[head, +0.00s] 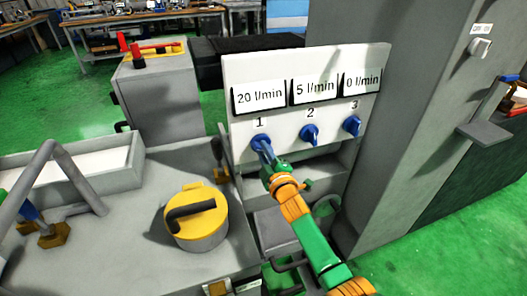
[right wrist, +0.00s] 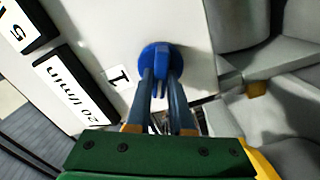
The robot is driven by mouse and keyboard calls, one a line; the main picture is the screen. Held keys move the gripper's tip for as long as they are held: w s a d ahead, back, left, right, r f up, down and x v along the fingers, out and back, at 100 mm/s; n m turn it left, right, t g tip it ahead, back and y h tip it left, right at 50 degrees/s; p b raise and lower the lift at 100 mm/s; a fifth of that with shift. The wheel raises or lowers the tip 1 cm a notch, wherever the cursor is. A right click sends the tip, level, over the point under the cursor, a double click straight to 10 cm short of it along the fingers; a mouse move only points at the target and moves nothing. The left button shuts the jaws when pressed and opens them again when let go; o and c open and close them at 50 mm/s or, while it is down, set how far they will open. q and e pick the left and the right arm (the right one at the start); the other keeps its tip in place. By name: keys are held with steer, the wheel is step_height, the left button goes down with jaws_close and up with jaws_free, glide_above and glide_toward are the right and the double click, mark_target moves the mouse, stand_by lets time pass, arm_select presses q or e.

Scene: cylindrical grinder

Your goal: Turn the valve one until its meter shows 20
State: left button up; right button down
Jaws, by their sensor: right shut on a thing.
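A white panel (head: 240,72) carries three meters and three blue valves in the head view. The meter over valve one (head: 261,96) reads 20 l/min. The other meters read 5 l/min (head: 315,89) and 0 l/min (head: 361,81). Blue valve one (head: 259,139) is at the panel's lower left; it also shows in the right wrist view (right wrist: 156,52). My right gripper (head: 266,158) is at valve one, its fingers shut on the blue knob. Valve two (head: 310,133) and valve three (head: 351,125) are untouched. My left gripper is not in view.
A grey machine bed with a yellow-topped cylinder (head: 196,215) stands to the left of my right arm. A tall grey column (head: 410,120) rises right of the panel. Green floor (head: 480,240) is open at the right.

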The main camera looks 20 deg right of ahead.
steer(key=c, duration=0.8)
jaws_free()
steer(key=s+p, duration=0.1)
steer(key=s, duration=0.6)
steer(key=shift+d, duration=0.15)
